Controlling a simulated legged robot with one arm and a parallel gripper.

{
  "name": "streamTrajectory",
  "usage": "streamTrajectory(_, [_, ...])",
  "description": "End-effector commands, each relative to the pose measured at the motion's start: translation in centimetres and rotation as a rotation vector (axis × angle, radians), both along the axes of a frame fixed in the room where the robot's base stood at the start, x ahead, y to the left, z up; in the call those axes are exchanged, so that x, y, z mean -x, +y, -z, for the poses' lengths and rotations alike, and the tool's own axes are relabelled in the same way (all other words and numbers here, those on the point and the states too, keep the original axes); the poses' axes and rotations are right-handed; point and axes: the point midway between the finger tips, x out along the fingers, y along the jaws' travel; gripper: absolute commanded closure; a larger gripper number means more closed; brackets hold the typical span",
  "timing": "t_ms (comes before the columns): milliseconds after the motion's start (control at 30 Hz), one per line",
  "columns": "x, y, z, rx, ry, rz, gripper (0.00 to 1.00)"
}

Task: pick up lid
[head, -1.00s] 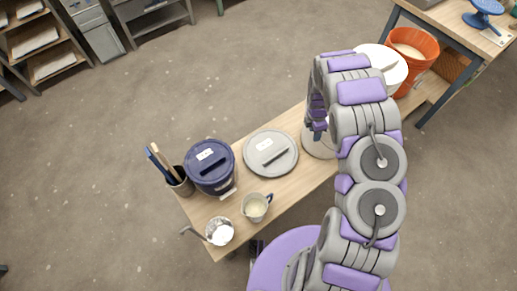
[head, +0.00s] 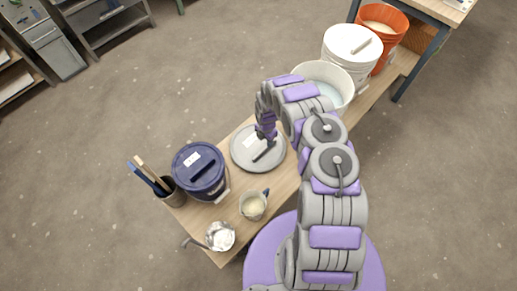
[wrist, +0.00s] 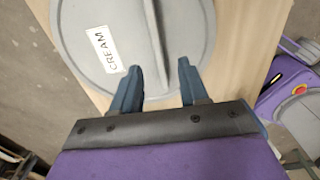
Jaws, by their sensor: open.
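A round grey lid (head: 240,158) lies flat on the wooden bench, with a raised bar handle across its middle. In the wrist view the lid (wrist: 195,45) carries a white label reading CREAM, and its handle (wrist: 155,40) runs up the picture. My gripper (wrist: 160,72) is open, its two blue fingers apart on either side of the line of the handle's near end. In the head view my gripper (head: 267,140) is over the lid and hides part of it. I cannot tell whether the fingers touch the lid.
A navy lidded bucket (head: 200,185), a tool cup (head: 172,192), a pitcher (head: 253,206) and a metal ladle cup (head: 220,237) stand left and in front. An open white bucket (head: 335,80), a white lidded bucket (head: 345,62) and an orange bucket (head: 385,50) stand at right.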

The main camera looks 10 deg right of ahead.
Motion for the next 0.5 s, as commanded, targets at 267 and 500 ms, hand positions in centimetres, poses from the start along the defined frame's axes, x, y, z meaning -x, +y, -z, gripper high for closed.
streamTrajectory(267, [-0.1,-0.8,3.2,-0.012,-0.001,0.001,0.56])
streamTrajectory(500, [-0.4,-0.8,4.9,-0.012,0.001,0.001,0.56])
